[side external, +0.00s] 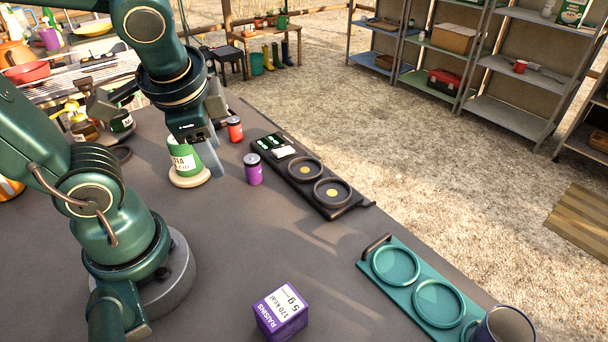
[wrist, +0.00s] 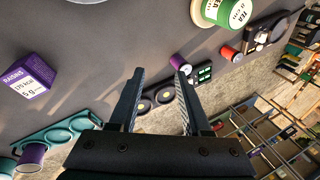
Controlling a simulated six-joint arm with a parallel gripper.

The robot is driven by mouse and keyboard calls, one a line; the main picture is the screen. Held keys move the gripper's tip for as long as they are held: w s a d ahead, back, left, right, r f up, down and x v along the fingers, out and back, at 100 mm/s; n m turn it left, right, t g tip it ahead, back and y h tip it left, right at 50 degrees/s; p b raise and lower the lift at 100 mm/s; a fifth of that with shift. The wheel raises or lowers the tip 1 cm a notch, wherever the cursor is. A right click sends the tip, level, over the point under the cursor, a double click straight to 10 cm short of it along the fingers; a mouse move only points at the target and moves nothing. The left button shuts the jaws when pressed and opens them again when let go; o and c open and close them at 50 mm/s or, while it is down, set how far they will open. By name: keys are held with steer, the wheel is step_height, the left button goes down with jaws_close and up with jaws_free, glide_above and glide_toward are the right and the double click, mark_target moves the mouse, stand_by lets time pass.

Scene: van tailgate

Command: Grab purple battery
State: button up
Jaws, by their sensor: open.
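In the wrist view the purple battery (wrist: 177,61) lies just beyond the tip of the right finger. My gripper (wrist: 160,71) is open, with nothing between its fingers. In the side view one finger hangs close to the green tin, left of the purple battery and apart from it; the other finger is hard to make out.
A red battery (side external: 234,129) stands behind the purple one. A black tray (side external: 345,211) with two round wells lies to the right. A teal tray (side external: 402,289), a dark mug (side external: 503,326) and a purple raisin box (side external: 280,313) are nearer. Bare table lies between them.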

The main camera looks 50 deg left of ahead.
steer(key=w+a+f+m+g+y, duration=0.2)
steer(key=a+m+y, duration=0.1)
steer(key=m, duration=0.2)
steer(key=m+t+y, duration=0.3)
steer(key=m+y, duration=0.4)
steer(key=m, duration=0.5)
glide_toward(250, 164)
steer(key=a+f, duration=0.1)
steer(key=w+a+f, duration=0.1)
steer(key=shift+w+a, duration=0.3)
steer(key=shift+a, duration=0.05)
steer(key=shift+h, duration=0.3)
steer(key=x, duration=1.1)
steer(key=shift+a+f, duration=0.25)
steer(key=shift+a, duration=0.05)
jaws_close()
